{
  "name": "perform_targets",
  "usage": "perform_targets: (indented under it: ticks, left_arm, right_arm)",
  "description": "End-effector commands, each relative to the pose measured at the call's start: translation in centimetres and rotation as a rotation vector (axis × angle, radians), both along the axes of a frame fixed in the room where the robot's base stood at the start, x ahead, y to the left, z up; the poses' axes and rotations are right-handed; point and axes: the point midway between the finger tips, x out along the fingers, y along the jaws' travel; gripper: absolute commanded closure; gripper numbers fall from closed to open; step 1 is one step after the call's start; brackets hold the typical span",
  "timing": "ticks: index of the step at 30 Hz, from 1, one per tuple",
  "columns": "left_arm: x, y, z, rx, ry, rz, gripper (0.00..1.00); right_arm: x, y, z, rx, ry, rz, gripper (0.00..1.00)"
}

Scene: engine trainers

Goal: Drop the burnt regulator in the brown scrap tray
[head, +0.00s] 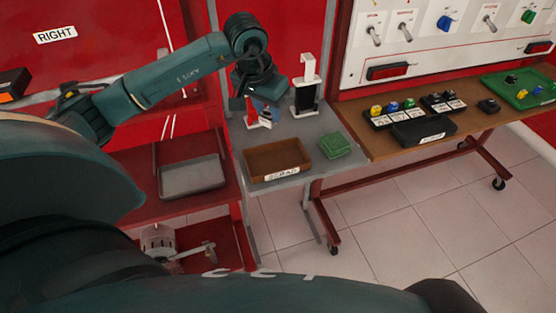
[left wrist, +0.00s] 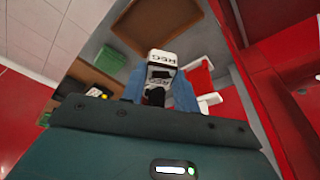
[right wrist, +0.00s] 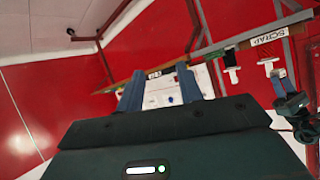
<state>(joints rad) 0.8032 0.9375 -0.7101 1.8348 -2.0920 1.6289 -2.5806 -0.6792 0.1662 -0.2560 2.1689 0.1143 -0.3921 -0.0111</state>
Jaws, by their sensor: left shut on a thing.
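My left gripper (head: 264,114) is shut on a regulator (left wrist: 161,65), a small block with a white face marked REG and a black part. The block shows between the blue fingers in the left wrist view; in the head view it is mostly hidden by the gripper. The brown scrap tray (head: 250,165) stands on the grey table, nearer the front than the left gripper, with a white SCRAP label; it looks empty. It also shows in the left wrist view (left wrist: 122,28). My right gripper (right wrist: 160,88) is open, with nothing between its fingers.
A white stand with a black block (head: 306,88) is right of the left gripper. A green box (head: 335,145) sits right of the tray. A brown bench (head: 400,150) with coloured parts is further right.

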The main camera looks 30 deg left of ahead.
Motion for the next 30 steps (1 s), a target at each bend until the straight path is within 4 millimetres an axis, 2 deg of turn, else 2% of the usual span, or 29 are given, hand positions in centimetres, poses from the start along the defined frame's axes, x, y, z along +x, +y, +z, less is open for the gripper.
perform_targets:
  ticks: [7,13,24,25,30]
  left_arm:
    - [-0.1,-0.1,-2.7,-0.002,0.001,-0.001,0.93]
    - [-0.1,-0.1,-5.0,-0.001,0.0,0.001,0.93]
    - [0.0,-0.1,-5.5,0.0,-0.001,0.0,0.93]
    - [0.0,-0.1,-5.5,0.0,-0.001,0.0,0.68]
    - [0.0,-0.1,-5.5,0.0,-0.001,0.0,0.54]
  right_arm:
    - [-0.2,0.2,-1.6,0.021,0.007,-0.003,0.64]
    - [0.1,0.2,-1.8,0.041,-0.012,-0.009,0.64]
    - [-0.3,-0.1,-1.1,0.044,-0.033,-0.017,0.64]
    - [-0.3,-0.1,-1.1,0.044,-0.033,-0.017,0.64]
    - [-0.3,-0.2,-1.1,0.043,-0.032,-0.017,0.64]
